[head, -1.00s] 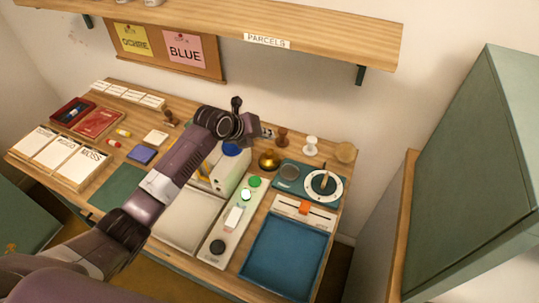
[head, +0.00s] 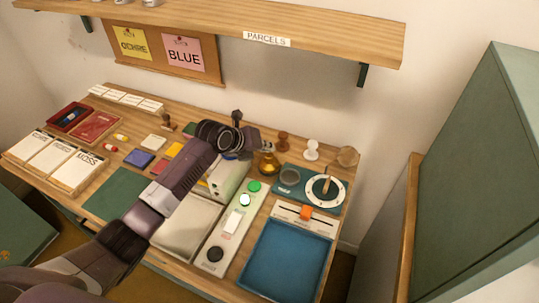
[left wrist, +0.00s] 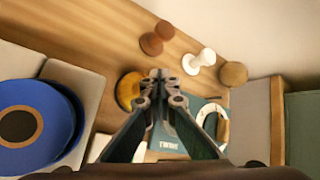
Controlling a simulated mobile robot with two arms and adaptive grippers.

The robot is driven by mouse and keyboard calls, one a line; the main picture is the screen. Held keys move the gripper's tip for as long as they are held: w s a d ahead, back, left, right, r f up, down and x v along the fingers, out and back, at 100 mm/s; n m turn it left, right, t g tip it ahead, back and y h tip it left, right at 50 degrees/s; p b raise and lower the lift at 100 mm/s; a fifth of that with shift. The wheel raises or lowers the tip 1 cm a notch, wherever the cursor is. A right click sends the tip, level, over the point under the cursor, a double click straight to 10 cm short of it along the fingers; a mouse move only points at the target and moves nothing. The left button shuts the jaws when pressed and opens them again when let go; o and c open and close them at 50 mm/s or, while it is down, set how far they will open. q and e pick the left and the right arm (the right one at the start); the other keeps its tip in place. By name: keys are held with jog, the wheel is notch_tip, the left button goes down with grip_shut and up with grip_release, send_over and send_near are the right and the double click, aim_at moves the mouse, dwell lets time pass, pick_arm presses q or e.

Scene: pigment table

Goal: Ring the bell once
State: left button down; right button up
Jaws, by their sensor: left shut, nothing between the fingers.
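The brass bell (head: 268,166) stands at the back of the table, left of the teal dial unit. My left gripper (head: 258,151) is over the table beside the bell's top and partly overlaps it in the head view. In the left wrist view the closed fingertips (left wrist: 161,76) lie just right of the bell's golden dome (left wrist: 128,92), part of which is hidden by the fingers. The fingers hold nothing. I cannot tell whether they touch the bell. My right gripper is not in view.
Brown (head: 282,140) and white (head: 311,149) knobbed stamps and a round wooden piece (head: 347,157) stand behind the bell. The dial unit (head: 290,189) is to its right. A blue tray (head: 286,262) lies in front. The shelf (head: 330,35) overhangs the back.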

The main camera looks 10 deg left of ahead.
aim_at(268, 156)
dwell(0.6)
pick_arm(q)
jog(key=shift+f+b, duration=0.4)
jog(key=shift+f, duration=0.05)
jog(key=shift+f+b, duration=0.55)
jog(key=shift+f, duration=0.05)
dwell(0.8)
jog(key=shift+r, duration=0.1)
jog(key=shift+r+p, duration=0.7)
jog(key=shift+r, duration=0.25)
jog(key=shift+r, duration=0.1)
notch_tip(268, 156, up, 5)
jog(key=p, duration=0.3)
jog(key=shift+p, duration=0.4)
